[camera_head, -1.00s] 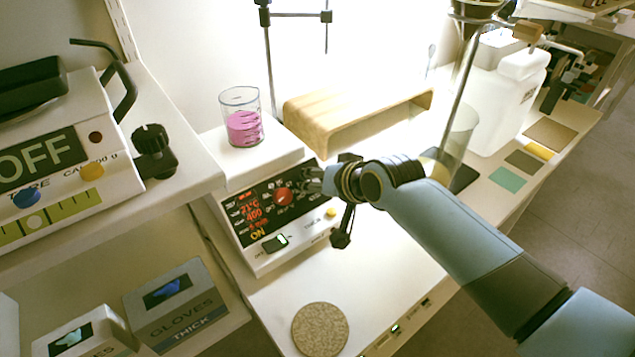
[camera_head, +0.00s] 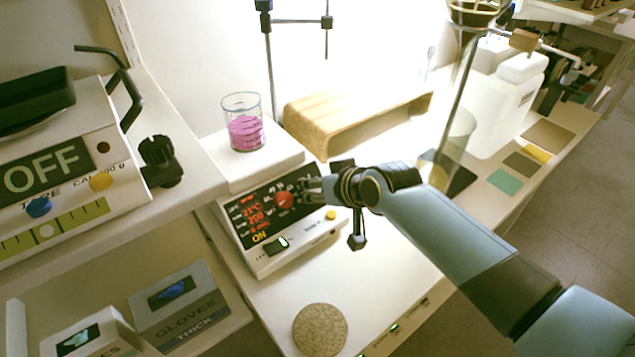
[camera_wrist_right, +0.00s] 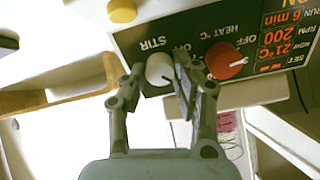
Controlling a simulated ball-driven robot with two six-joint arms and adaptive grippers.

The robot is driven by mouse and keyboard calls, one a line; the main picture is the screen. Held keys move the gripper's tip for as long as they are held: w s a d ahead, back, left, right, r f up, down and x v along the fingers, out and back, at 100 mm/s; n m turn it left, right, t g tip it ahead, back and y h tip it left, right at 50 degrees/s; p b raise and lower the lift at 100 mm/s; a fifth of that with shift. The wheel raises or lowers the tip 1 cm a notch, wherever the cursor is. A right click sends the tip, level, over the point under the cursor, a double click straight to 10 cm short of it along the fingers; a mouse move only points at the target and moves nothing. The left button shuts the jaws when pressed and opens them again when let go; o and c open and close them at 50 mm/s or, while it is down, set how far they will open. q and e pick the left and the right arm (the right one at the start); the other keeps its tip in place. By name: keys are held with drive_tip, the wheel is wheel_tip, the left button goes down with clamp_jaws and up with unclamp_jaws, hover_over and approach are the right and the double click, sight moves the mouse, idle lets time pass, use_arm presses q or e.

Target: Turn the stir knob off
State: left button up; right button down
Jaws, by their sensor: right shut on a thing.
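The white stir knob (camera_wrist_right: 158,71) is on the black front panel of the hotplate stirrer (camera_head: 262,255). In the wrist view my right gripper (camera_wrist_right: 157,84) is shut on this knob, with one finger on each side, below the STIR label. In the head view my right gripper (camera_head: 314,189) is at the right part of the panel and mostly hides the knob. The red heat knob (camera_head: 284,200) is just left of it. The display (camera_wrist_right: 283,37) reads 200 RPM and 21 °C. My left gripper does not show.
A beaker with pink contents (camera_head: 245,130) stands on the hotplate. A wooden stand (camera_head: 345,115) is behind my right gripper. A yellow button (camera_wrist_right: 122,10) is near the stir knob. A round cork mat (camera_head: 320,329) lies on the bench in front.

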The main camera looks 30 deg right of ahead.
drive_tip(key=n, duration=0.2)
drive_tip(key=shift+n, duration=0.4)
drive_tip(key=n, duration=0.2)
drive_tip(key=shift+n+p, duration=0.3)
drive_tip(key=shift+n, duration=0.1)
drive_tip(key=n, duration=0.5)
drive_tip(key=shift+a+n, duration=0.1)
drive_tip(key=shift+n, duration=0.3)
drive_tip(key=c, duration=1)
unclamp_jaws()
drive_tip(key=shift+s, duration=0.1)
drive_tip(key=v, duration=1.2)
